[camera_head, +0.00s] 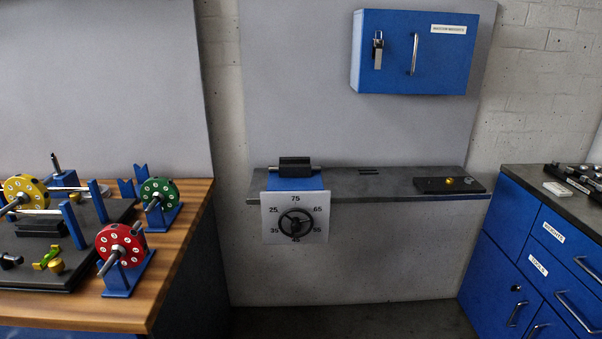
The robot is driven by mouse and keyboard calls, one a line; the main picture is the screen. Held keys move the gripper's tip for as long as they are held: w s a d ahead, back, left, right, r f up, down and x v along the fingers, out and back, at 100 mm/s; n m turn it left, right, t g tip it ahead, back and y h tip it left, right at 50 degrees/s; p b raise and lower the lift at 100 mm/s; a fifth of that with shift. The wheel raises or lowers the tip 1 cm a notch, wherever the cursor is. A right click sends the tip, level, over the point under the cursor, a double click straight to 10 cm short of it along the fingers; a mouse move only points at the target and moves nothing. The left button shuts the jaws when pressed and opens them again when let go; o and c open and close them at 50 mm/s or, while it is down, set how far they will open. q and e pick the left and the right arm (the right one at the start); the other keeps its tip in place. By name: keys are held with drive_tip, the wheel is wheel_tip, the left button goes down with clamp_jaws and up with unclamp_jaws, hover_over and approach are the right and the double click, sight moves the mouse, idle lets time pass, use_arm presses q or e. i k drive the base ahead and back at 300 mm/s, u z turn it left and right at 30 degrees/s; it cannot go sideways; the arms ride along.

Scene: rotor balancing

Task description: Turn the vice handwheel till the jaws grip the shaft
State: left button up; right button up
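The vice (295,182) is a blue block with a dark top part, on the grey wall shelf at the middle of the head view. A thin metal shaft runs level through its dark jaws (295,164), with an end showing on each side. At this size I cannot tell whether the jaws touch the shaft. The black handwheel (295,224) sits on a white dial plate (270,234) below the shelf front, marked with numbers such as 75, 65, 55, 35 and 25. Neither of my grippers is in view.
A wooden bench (180,250) at left bears red (121,244), green (159,193) and yellow (22,193) rotors on blue stands. A blue wall cabinet (415,52) with a padlock hangs above the shelf (390,184). Blue drawers (530,255) stand at right. Floor before the vice is clear.

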sight(295, 227)
drive_tip(key=z, duration=0.5)
drive_tip(key=i, duration=1.9)
drive_tip(key=u, duration=0.8)
